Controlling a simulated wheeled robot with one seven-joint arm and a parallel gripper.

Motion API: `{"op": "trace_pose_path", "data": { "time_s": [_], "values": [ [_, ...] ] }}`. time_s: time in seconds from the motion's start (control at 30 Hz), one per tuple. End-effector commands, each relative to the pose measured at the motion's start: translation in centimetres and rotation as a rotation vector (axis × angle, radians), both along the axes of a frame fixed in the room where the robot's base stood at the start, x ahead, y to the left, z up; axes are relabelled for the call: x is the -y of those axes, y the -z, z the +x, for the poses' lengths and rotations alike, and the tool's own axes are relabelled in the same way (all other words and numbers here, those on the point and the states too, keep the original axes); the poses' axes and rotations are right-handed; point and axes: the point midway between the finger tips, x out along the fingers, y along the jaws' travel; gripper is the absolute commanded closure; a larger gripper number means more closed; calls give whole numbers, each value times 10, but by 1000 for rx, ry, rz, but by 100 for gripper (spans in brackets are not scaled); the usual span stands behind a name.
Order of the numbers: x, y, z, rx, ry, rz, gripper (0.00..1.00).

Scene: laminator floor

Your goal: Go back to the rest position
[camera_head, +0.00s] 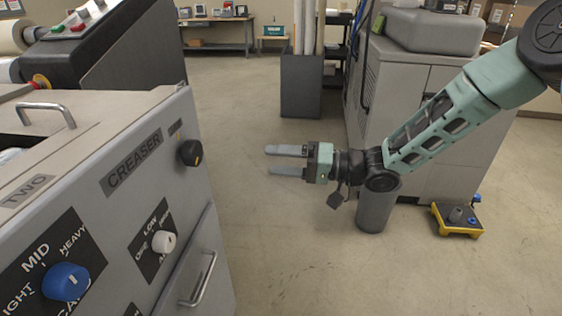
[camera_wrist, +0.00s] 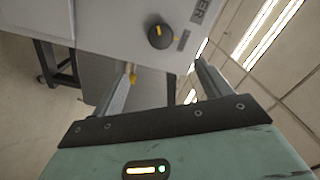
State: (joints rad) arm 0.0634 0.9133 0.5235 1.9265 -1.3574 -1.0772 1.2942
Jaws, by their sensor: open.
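My gripper (camera_head: 287,160) is at the end of my green arm, which reaches in from the upper right. Its two grey fingers point left, apart, with nothing between them. It hangs in free air over the floor, to the right of the grey creaser machine (camera_head: 203,225) and not touching it. In the wrist view my gripper (camera_wrist: 165,82) shows its fingers spread. The black knob (camera_wrist: 161,36) on the creaser's face lies beyond them; it also shows in the head view (camera_head: 189,153).
The creaser front carries a blue knob (camera_head: 66,281), a white knob (camera_head: 164,243) and a drawer handle (camera_head: 198,279). A grey bin (camera_head: 376,210) and a yellow tray (camera_head: 457,229) stand below my arm. A grey cabinet (camera_head: 400,90) is behind it. The middle floor is clear.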

Motion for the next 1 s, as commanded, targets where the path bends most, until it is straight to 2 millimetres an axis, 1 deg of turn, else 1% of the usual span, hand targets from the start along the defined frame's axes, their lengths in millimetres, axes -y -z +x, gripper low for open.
{"op": "trace_pose_path", "data": {
  "time_s": [0.13, 0.27, 0.37, 0.43, 0.47, 0.57, 0.67, 0.77, 0.8, 0.87, 0.9, 1.0],
  "values": [
    [-1, 0, 0, 2, 1, -3, 23],
    [-7, -2, 0, 64, 61, -117, 23],
    [-9, -2, -4, 148, 142, -301, 23],
    [-3, 0, -11, 210, 195, -465, 23],
    [3, 1, -15, 231, 213, -537, 23],
    [26, 3, -37, 281, 247, -773, 23],
    [57, 3, -71, 298, 240, -1001, 23],
    [93, 1, -117, 277, 188, -1203, 23],
    [107, 0, -138, 257, 157, -1272, 23],
    [126, -2, -171, 223, 98, -1360, 23],
    [138, -3, -192, 197, 56, -1405, 23],
    [160, -7, -238, 134, -45, -1477, 23]
  ]
}}
